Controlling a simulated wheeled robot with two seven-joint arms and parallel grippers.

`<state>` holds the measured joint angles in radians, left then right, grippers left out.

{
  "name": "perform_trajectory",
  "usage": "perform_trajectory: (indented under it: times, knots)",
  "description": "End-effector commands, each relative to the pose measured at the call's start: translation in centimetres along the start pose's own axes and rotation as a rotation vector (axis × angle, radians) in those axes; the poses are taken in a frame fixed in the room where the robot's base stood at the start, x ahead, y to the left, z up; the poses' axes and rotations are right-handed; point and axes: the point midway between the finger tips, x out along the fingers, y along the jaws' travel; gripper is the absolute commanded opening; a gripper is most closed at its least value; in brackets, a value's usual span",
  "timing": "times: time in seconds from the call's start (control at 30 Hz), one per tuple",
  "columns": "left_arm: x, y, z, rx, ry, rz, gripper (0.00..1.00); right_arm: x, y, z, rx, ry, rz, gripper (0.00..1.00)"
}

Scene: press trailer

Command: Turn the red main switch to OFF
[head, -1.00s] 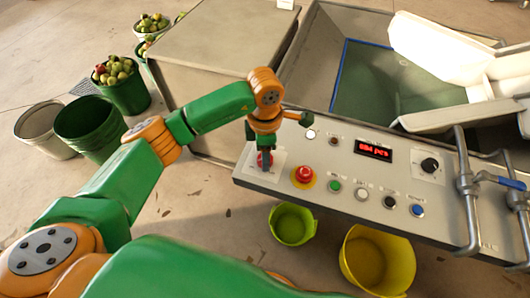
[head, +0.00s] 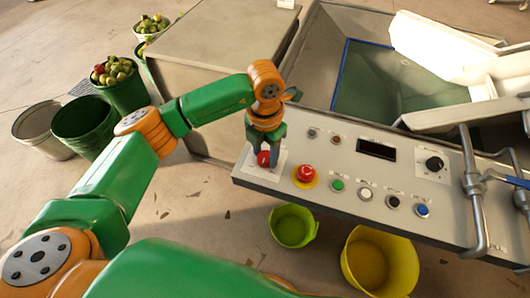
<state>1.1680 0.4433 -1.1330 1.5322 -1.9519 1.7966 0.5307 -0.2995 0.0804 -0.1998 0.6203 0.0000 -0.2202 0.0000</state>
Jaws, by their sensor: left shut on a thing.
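The red main switch (head: 263,158) sits on a pale plate at the left end of the grey control panel (head: 322,204). My left gripper (head: 262,156) points down at it, with its dark fingers on either side of the red knob, shut on it. The fingers hide part of the knob, and I cannot read the plate's markings. The display (head: 376,150) on the panel is dark. My right gripper is not in view.
A red mushroom button (head: 306,173) on a yellow ring is close right of the switch. Several small buttons and a black knob (head: 434,163) lie further right. Metal pipes cross the panel's right end. Green (head: 293,226) and yellow (head: 379,262) buckets stand below.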

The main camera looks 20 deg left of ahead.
Motion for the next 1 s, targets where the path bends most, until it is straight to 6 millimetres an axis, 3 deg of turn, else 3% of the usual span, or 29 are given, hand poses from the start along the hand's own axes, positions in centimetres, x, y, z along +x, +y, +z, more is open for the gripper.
perform_trajectory:
  times: [0.6,1.0]
  knots:
    - [-0.02,0.05,0.06,-0.552,-0.003,0.001,0.0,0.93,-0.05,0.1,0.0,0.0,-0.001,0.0]
    - [-0.06,0.05,0.05,-0.761,-0.003,0.001,0.0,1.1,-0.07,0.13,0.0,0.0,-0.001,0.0]
